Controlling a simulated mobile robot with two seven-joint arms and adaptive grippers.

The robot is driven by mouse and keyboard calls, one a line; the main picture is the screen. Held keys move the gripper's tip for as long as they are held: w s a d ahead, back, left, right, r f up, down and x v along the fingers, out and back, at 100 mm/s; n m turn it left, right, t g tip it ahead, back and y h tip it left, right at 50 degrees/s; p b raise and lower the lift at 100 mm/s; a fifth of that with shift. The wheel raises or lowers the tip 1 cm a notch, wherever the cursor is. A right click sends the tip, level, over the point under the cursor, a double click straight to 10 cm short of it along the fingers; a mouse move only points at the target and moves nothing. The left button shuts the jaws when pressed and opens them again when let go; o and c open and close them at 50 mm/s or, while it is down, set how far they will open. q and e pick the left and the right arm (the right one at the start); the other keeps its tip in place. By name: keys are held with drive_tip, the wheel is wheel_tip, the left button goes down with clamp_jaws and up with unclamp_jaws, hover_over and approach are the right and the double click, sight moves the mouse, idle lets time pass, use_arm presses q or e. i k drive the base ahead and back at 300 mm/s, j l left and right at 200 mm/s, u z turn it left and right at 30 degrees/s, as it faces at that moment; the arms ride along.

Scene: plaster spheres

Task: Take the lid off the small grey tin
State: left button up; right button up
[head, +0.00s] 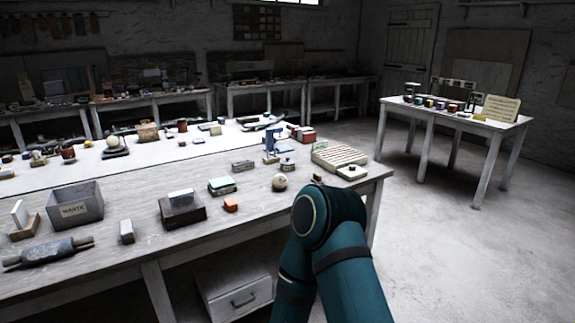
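A small round grey tin with a dark top (287,164) stands near the right end of the long workbench, in front of a small blue stand. It is too small to tell how its lid sits. A second small round pale container with a dark knob (351,172) is further right, by the bench's end, so I cannot be sure which is the named tin. A teal arm of mine rises from the bottom right and covers part of the bench's front corner. Neither of my grippers shows in the head view.
The long workbench (103,233) holds a grey "WASTE" box (76,204), a rolling pin (47,252), a plaster sphere (279,182), a ribbed pale tray (339,156) and an orange block (231,204). A side table (490,122) stands at back right. The floor between is clear.

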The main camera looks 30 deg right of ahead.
sight(288, 161)
drive_tip(key=i+l, duration=0.15)
drive_tip(key=l, duration=0.2)
drive_tip(key=i+l+u, duration=0.1)
drive_tip(key=l, duration=0.25)
drive_tip(key=i+l, duration=0.15)
drive_tip(key=l, duration=0.2)
drive_tip(key=i+l+u, duration=0.1)
drive_tip(key=l, duration=0.25)
drive_tip(key=i+l+u, duration=0.1)
drive_tip(key=l, duration=0.25)
drive_tip(key=i, duration=0.05)
